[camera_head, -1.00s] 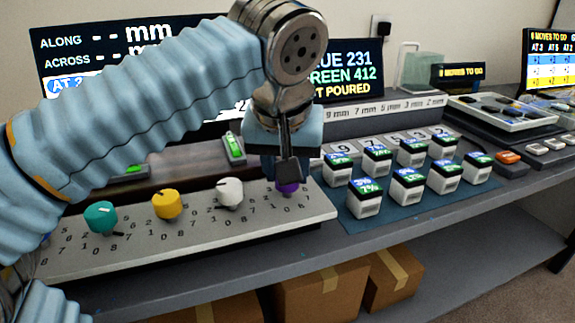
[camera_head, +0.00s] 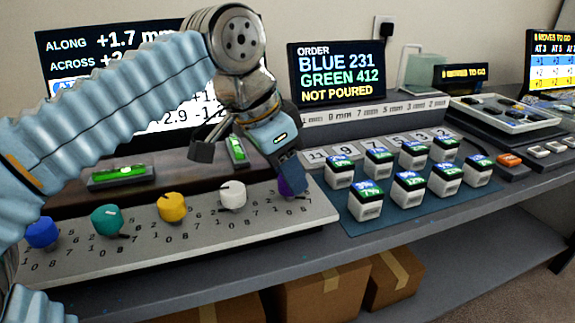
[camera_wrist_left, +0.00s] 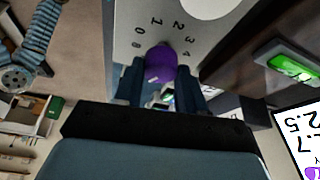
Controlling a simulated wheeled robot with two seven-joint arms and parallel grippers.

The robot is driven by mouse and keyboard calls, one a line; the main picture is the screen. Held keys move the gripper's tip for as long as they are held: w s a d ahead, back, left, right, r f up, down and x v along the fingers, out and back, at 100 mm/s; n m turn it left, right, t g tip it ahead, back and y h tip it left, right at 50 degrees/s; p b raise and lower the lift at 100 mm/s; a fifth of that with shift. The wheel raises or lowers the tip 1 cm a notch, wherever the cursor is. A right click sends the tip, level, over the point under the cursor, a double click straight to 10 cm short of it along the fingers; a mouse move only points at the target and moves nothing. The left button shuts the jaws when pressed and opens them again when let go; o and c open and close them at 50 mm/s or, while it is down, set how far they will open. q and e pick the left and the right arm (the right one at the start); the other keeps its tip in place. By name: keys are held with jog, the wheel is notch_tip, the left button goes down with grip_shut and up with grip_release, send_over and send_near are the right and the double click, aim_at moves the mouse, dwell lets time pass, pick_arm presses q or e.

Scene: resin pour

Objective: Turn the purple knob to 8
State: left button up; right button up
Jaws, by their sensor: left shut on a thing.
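The purple knob (camera_head: 284,187) is at the right end of a pale knob panel (camera_head: 200,240), mostly hidden behind my left gripper (camera_head: 290,180) in the head view. In the left wrist view the purple knob (camera_wrist_left: 160,65) sits between the two fingers of my left gripper (camera_wrist_left: 160,85), which is shut on it. Dial numbers show on the panel beyond the knob. The knob's pointer is hidden, so its setting cannot be read. My right gripper is not in view.
White (camera_head: 232,195), yellow (camera_head: 172,208), teal (camera_head: 107,220) and blue (camera_head: 42,233) knobs stand in a row to the left. Several labelled jars (camera_head: 365,200) stand on a blue mat to the right. Screens (camera_head: 336,75) and green levels (camera_head: 123,174) are behind.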

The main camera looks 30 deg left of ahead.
pick_arm(q)
jog(key=m, duration=0.2)
jog(key=m+g+h+p, duration=0.1)
jog(key=m, duration=0.1)
jog(key=shift+w+a+r+m, duration=0.1)
jog(key=shift+r+m, duration=0.05)
jog(key=shift+m, duration=0.15)
jog(key=shift+w+m+g+h+p, duration=0.15)
jog(key=shift+m+g+p, duration=0.3)
jog(key=shift+m, duration=0.65)
jog(key=shift+s+m+g+h+p, duration=0.1)
jog(key=shift+m+g+h+p, duration=0.35)
jog(key=shift+m, duration=0.65)
jog(key=o, duration=1.1)
jog(key=shift+c, duration=0.2)
jog(key=w+p+v, duration=0.1)
jog(key=v, duration=1)
jog(key=shift+s+a+r, duration=0.15)
jog(key=shift+s+r, duration=0.2)
jog(key=shift+s, duration=0.05)
